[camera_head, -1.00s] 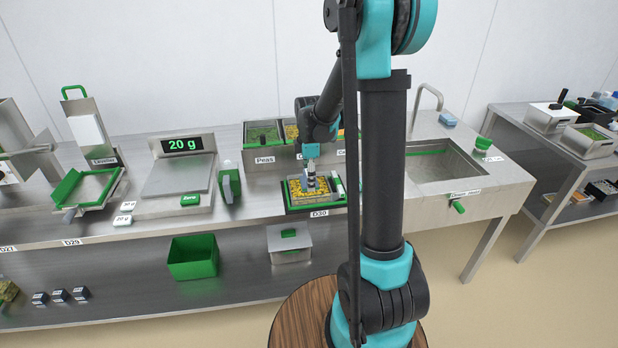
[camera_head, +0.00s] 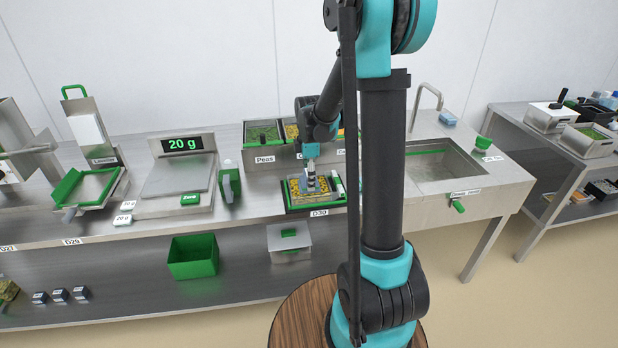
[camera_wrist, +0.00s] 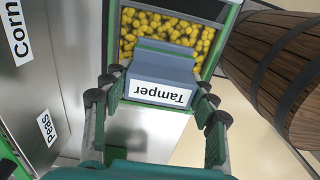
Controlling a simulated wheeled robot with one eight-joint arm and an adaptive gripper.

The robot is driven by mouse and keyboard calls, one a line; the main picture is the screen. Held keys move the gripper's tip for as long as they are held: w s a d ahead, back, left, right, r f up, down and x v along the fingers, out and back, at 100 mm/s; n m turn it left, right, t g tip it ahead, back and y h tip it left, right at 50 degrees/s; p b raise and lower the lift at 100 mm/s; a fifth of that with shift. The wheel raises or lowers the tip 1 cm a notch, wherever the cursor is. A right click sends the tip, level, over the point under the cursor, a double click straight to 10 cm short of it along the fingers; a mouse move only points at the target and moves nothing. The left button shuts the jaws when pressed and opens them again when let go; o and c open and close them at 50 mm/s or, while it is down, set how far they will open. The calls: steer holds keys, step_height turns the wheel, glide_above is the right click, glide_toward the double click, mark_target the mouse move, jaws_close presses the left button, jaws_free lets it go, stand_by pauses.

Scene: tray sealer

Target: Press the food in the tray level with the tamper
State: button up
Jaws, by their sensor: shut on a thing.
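My gripper (camera_wrist: 155,98) is shut on the tamper (camera_wrist: 163,72), a grey-blue block with a white label reading "Tamper", upside down in the wrist view. In the head view my gripper (camera_head: 311,168) points down over the tray (camera_head: 291,191), with the tamper between its fingers. Yellow, ball-shaped food (camera_wrist: 165,27) fills the part of the tray visible beyond the tamper in the wrist view. The tray sits in a green-edged holder (camera_head: 318,208) behind the D30 label. The tamper's underside is hidden, so I cannot tell whether it touches the food.
Food bins, one labelled Peas (camera_head: 263,135), stand just behind the tray. A scale (camera_head: 180,180) reading 20 g and a green-handled item (camera_head: 229,184) stand to the left. A sink (camera_head: 445,172) lies to the right. A round wooden thing (camera_wrist: 275,65) is close in the wrist view.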

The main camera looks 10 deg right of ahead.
steer(key=shift+r, duration=3.75)
